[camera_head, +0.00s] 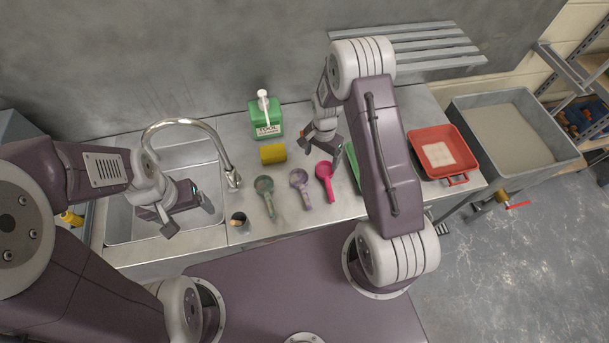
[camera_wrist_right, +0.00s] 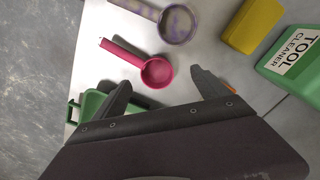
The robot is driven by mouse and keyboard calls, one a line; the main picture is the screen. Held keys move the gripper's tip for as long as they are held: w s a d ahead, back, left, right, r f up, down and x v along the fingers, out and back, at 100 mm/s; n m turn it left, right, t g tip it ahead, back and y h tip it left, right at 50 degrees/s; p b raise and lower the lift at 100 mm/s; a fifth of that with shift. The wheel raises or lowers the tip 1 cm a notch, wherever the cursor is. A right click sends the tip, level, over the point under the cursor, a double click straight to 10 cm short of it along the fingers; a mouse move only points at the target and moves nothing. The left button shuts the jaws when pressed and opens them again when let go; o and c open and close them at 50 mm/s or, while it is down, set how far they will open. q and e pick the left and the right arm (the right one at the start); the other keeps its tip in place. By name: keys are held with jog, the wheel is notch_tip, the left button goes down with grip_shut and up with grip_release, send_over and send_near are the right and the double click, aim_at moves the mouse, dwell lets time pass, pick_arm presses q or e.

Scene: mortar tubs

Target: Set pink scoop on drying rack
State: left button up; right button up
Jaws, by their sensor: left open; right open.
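The pink scoop (camera_head: 325,171) lies on the steel counter, rightmost in a row of three scoops. It also shows in the right wrist view (camera_wrist_right: 157,72), its bowl just beyond the space between my fingertips. My right gripper (camera_head: 321,148) is open and empty above the counter, just behind the scoop's bowl and apart from it. My left gripper (camera_head: 190,216) is open and empty over the sink's front right. A grey slatted rack (camera_head: 410,45) is fixed to the wall at the upper right; it looks like the drying rack and appears bare.
A green-grey scoop (camera_head: 265,187) and a purple-grey scoop (camera_head: 300,180) lie left of the pink one. A yellow sponge (camera_head: 273,153) and a green cleaner bottle (camera_head: 264,124) stand behind. A green tray (camera_head: 352,160) is partly hidden by my right arm; a red tray (camera_head: 421,137) lies beyond.

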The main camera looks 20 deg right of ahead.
aim_at(324, 170)
jog(key=shift+s+d+f, duration=0.15)
jog(key=shift+d+f, duration=0.15)
jog(key=shift+d, duration=0.2)
jog(key=shift+s+d+f, duration=0.1)
jog(key=shift+d+f, duration=0.2)
jog(key=shift+d, duration=0.2)
jog(key=shift+d+f+p, duration=0.25)
jog(key=shift+f+p, duration=0.5)
jog(key=shift+f, duration=0.5)
jog(key=shift+w+a+f, duration=0.1)
jog(key=shift+a+f, duration=0.2)
jog(key=shift+a, duration=0.25)
jog(key=shift+a+f+p, duration=0.15)
jog(key=shift+f+p, duration=0.05)
jog(key=shift+p, duration=0.1)
jog(key=f, duration=0.1)
jog(key=f+p, duration=0.1)
jog(key=f, duration=0.2)
jog(key=shift+d+p, duration=0.35)
jog(key=shift+f, duration=0.35)
jog(key=shift+w+f, duration=0.1)
jog(key=shift+a, duration=0.2)
jog(key=shift+c, duration=0.9)
jog(key=c, duration=1.4)
pick_arm(q)
jog(key=r, duration=0.1)
jog(key=d+r, duration=0.2)
jog(key=r, duration=0.1)
jog(key=shift+s+r, duration=0.1)
jog(key=shift+a, duration=0.1)
